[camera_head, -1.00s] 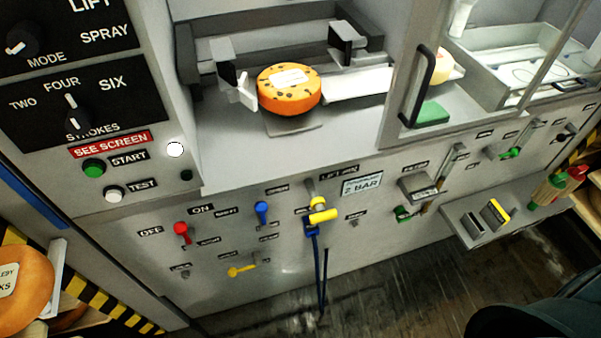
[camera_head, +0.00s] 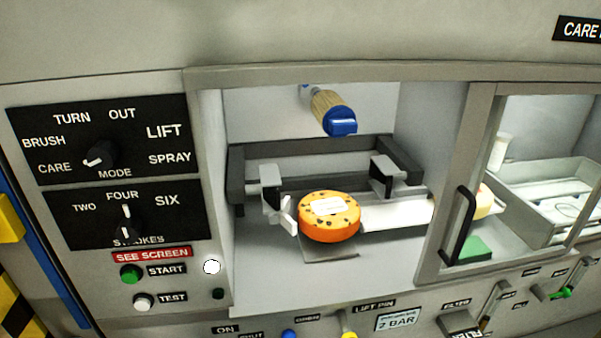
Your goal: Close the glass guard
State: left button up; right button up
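The glass guard (camera_head: 462,180) is a framed sliding pane with a black upright handle (camera_head: 459,226). It stands at the right of the machine's bay, so the left part of the bay is open. An orange cheese wheel (camera_head: 330,229) with dark spots and a white label sits in the open bay on a small plate, beside grey clamp-like brackets (camera_head: 272,188). A second, pale cheese (camera_head: 483,203) shows partly behind the guard's glass. Neither of my grippers is in view.
A brush with a blue end (camera_head: 341,122) hangs above the orange cheese. The control panel (camera_head: 120,220) with mode and strokes knobs is left of the bay. Below the bay are several small levers and labels, and a green block (camera_head: 476,247) lies behind the glass.

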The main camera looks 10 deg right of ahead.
aim_at(476, 100)
jog(key=k+l+z, duration=0.1)
jog(key=z, duration=1.3)
